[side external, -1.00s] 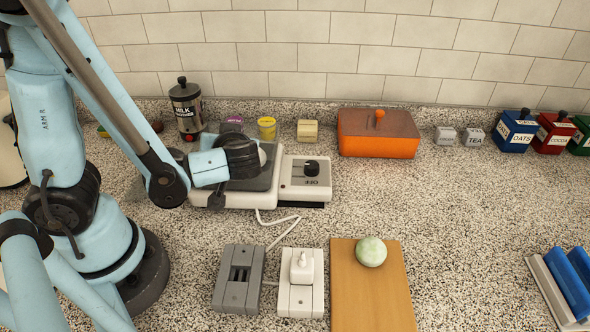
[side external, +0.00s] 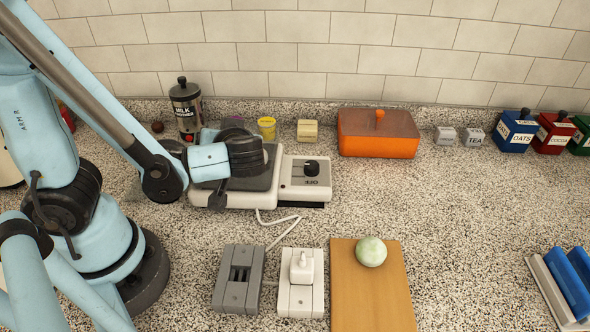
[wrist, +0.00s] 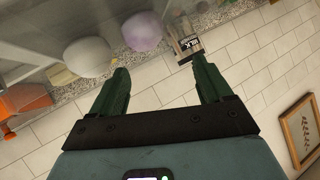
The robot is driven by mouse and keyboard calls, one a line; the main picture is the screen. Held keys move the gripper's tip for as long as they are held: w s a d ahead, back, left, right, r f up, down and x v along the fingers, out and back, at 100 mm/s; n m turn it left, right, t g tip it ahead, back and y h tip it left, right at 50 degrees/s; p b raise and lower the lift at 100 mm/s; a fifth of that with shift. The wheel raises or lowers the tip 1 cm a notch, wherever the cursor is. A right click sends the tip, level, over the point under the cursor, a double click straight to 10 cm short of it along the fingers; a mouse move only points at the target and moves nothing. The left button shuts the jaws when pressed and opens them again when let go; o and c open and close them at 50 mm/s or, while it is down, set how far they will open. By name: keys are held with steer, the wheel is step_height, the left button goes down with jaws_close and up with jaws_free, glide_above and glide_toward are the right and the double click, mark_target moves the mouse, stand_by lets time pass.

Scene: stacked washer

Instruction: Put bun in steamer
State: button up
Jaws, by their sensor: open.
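My gripper (wrist: 157,65) is open in the wrist view, with dark green fingers apart and nothing between them. A white dome (wrist: 88,57) and a lavender dome (wrist: 143,32) show just beyond the fingers; either may be a bun. In the side external view my wrist hangs over a cream appliance with a dial (side external: 303,180) and hides most of its dark top. A pale green round thing (side external: 371,252) sits on a wooden board (side external: 368,300). I cannot tell for sure which thing is the steamer.
A milk canister (side external: 186,108) and a yellow tin (side external: 267,128) stand behind the appliance. An orange lidded box (side external: 378,135) stands right of them by the wall. A grey block (side external: 238,278) and a white plug block (side external: 301,290) lie in front. The right-hand counter is mostly clear.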

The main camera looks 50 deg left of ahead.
steer(key=shift+v, duration=2.65)
steer(key=shift+w, duration=0.1)
steer(key=w+m+t+h, duration=0.1)
steer(key=w+m, duration=0.1)
steer(key=w+m+t+h, duration=0.1)
steer(key=w+m, duration=0.1)
steer(key=w+a+m+t+h, duration=0.1)
steer(key=w+m+h, duration=0.1)
steer(key=shift+a, duration=0.1)
steer(key=shift+w+m+t+h, duration=0.25)
steer(key=shift+m+t+h, duration=0.05)
steer(key=shift+m+h, duration=0.7)
steer(key=shift+h, duration=0.2)
steer(key=shift+s+f+m+h, duration=0.1)
steer(key=shift+s+m+h, duration=0.15)
steer(key=shift+h, duration=0.3)
steer(key=shift+s+m+h, duration=0.1)
steer(key=shift+m+h, duration=0.25)
steer(key=shift+h, duration=0.2)
steer(key=shift+s+d+r+m+h, duration=0.35)
steer(key=shift+d+h, duration=0.1)
steer(key=shift+h, duration=0.35)
steer(key=shift+s+d+r+m+h, duration=0.25)
steer(key=shift+s+d+h, duration=0.15)
steer(key=shift+h, duration=0.4)
